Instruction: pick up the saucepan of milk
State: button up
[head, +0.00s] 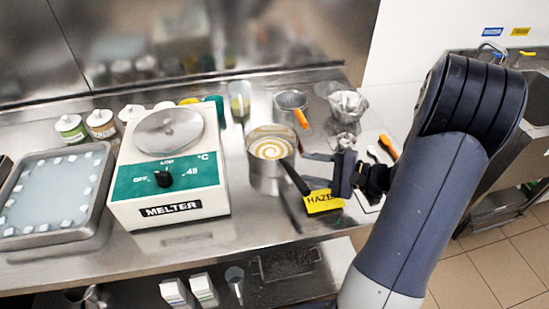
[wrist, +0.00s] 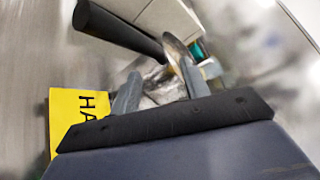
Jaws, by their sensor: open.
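A steel saucepan (head: 264,178) stands upright on the steel counter, holding a cream liquid with a brown swirl. Its black handle (head: 293,176) points toward the front right. A yellow tag (head: 324,202) reading "HAZE", partly hidden, is by the handle's end. My gripper (head: 308,168) is open, just right of the pan, its fingers pointing left near the handle. In the wrist view, the black handle (wrist: 115,28) lies beyond and left of my open gripper (wrist: 160,78), not between the fingers. The tag (wrist: 66,118) shows at left. The pan's body is hard to make out there.
A white melter (head: 170,185) stands left of the pan, with a tray (head: 92,205) further left. Small tubs (head: 102,124) stand behind. A steel pot (head: 290,101) with an orange handle and a clear bowl (head: 347,105) stand behind my gripper. Bare counter lies in front.

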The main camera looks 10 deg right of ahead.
aim_at(282, 165)
jog(key=shift+w+a, duration=0.25)
jog(key=shift+w, duration=0.2)
jog(key=shift+x, duration=0.8)
jog(key=shift+f+p+x, duration=0.2)
jog(key=shift+p+x, duration=0.2)
jog(key=shift+x, duration=0.7)
jog(key=shift+f+p+x, duration=0.15)
jog(key=shift+p+x, duration=0.25)
jog(key=shift+x, duration=0.65)
jog(key=shift+w+d, duration=0.2)
jog(key=shift+c, duration=0.4)
grip_shut()
